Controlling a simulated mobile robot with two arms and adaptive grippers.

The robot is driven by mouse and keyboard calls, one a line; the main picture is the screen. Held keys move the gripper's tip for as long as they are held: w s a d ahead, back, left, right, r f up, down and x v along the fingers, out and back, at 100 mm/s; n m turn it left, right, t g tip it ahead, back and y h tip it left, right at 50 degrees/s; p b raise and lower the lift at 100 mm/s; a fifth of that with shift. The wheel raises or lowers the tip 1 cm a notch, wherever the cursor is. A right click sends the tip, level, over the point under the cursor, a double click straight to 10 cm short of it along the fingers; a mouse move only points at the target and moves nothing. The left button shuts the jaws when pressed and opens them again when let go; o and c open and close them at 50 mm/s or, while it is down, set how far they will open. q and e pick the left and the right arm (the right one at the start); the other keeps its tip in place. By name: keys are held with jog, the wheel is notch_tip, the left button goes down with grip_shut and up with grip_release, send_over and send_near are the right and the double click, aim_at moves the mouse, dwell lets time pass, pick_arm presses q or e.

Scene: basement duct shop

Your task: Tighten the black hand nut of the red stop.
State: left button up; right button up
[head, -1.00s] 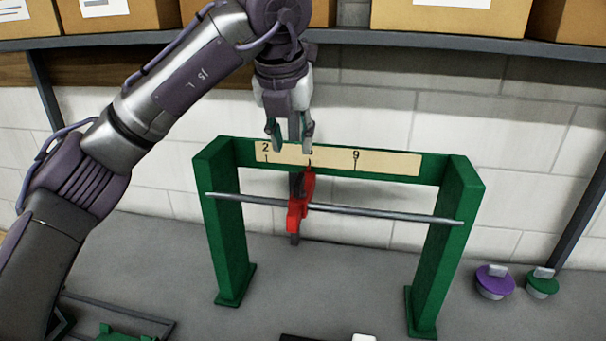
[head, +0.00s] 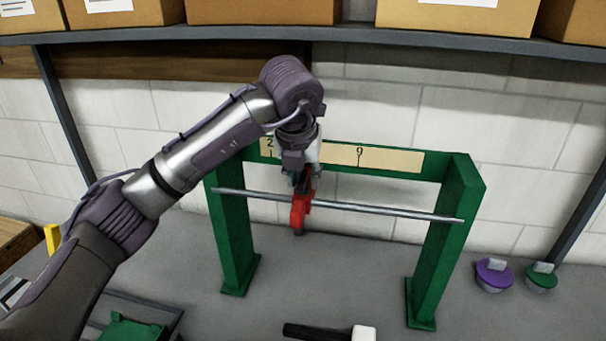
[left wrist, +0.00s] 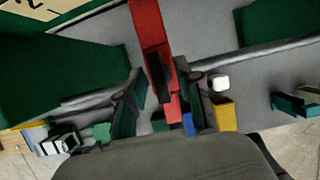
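The red stop (head: 299,214) sits on the grey rod (head: 380,210) of the green frame (head: 446,220), left of the middle. In the left wrist view the red stop (left wrist: 148,25) runs down between my fingers, with the black hand nut (left wrist: 161,78) at its face. My left gripper (head: 303,180) is over the top of the stop, pointing down. In the left wrist view its two fingers (left wrist: 161,97) stand apart, one on each side of the nut, and look open. Whether either finger touches the nut is unclear. My right gripper is out of view.
A number scale (head: 390,160) lies along the frame's top bar; my gripper hides part of it. A black-and-white tool (head: 330,332) lies in front. Purple (head: 494,275) and green (head: 541,277) knobbed discs stand at right. A shelf (head: 450,40) with cardboard boxes is above.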

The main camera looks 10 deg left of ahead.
pick_arm(q)
jog(key=c, duration=0.5)
grip_shut()
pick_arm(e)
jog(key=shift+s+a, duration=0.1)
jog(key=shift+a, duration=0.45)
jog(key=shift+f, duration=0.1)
